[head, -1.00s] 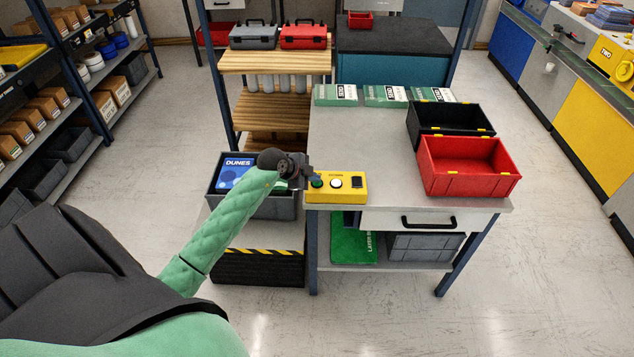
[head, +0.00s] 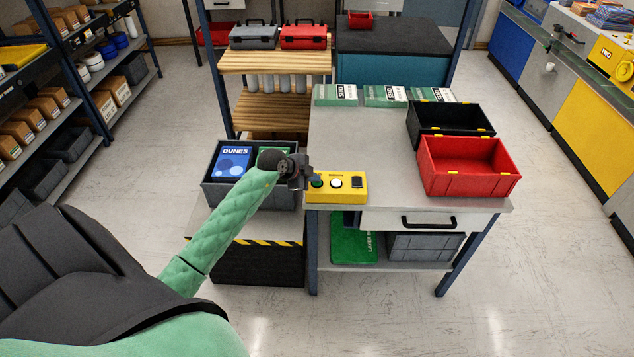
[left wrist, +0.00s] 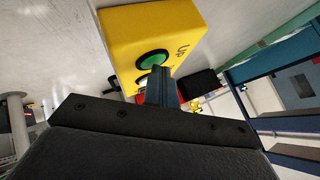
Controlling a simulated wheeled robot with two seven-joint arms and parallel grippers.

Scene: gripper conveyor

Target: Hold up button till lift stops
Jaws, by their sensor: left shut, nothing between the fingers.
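The yellow control box (head: 347,194) sits at the front left corner of the grey table. It has a green button (head: 317,183), a white button (head: 336,183) and a dark switch (head: 357,182). In the left wrist view the green button (left wrist: 152,59) is beside the label "UP". My left gripper (head: 309,182) is shut and empty, its fingertips at the green button; they overlap its edge in the left wrist view (left wrist: 160,75). Whether the button is pressed in is hard to see. The lift platform (head: 262,242), with a striped edge, carries a grey crate (head: 225,198). My right gripper is not in view.
The crate holds a blue "DUNES" box (head: 233,163) and a green item, partly hidden by my arm. A red bin (head: 468,182) and a black bin (head: 440,125) stand on the table's right. Green boxes (head: 386,96) line its back. The table's middle is clear.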

